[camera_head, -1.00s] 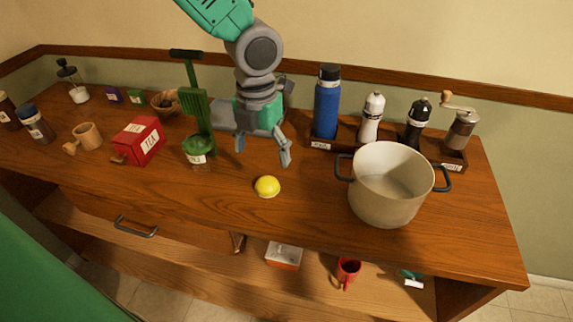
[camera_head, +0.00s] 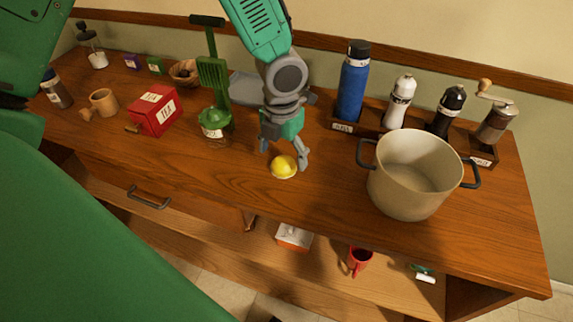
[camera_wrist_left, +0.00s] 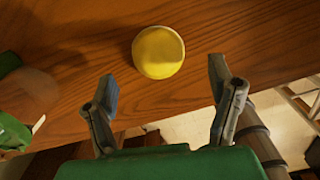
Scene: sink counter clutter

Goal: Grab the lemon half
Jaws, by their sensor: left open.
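The yellow lemon half (camera_head: 284,168) lies on the wooden counter, left of the big pot. My left gripper (camera_head: 284,158) is open and empty, directly above and behind the lemon half, with its fingertips close to it. In the left wrist view the lemon half (camera_wrist_left: 158,52) lies beyond the two spread fingertips (camera_wrist_left: 164,88), centred between them and not gripped. I cannot tell from the views whether a finger touches it. My right gripper is not in view.
A beige pot (camera_head: 412,178) stands to the right. A green juicer jar (camera_head: 216,126) and a red box (camera_head: 157,109) stand to the left. A blue bottle (camera_head: 352,82) and grinders stand behind. Bare counter surrounds the lemon half.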

